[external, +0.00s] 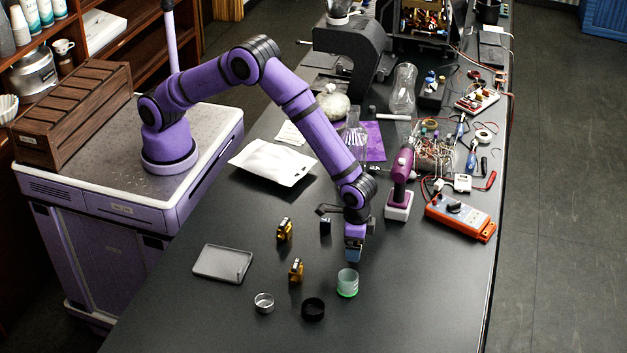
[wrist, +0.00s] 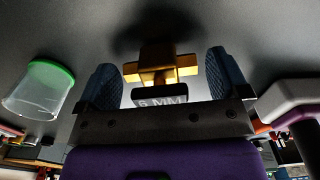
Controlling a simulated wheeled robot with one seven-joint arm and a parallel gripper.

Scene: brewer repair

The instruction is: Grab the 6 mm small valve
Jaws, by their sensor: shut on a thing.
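My gripper (external: 354,255) points down over the black table, just behind the clear cup with the green rim. In the wrist view its two blue fingers stand on either side of a brass valve (wrist: 158,62) with a black label reading "6 MM" (wrist: 160,96). The gripper is shut on this valve, which sits between the fingertips. In the external view the fingers hide the held valve, and I cannot tell whether it touches the table. Two other brass valves stand to the left, one farther back (external: 284,230) and one nearer (external: 296,270).
The green-rimmed cup (external: 347,282) stands close in front of the gripper. A black ring (external: 313,309), a metal ring (external: 264,302) and a grey tray (external: 222,263) lie nearby. A purple drill (external: 401,180) and an orange multimeter (external: 461,217) stand to the right.

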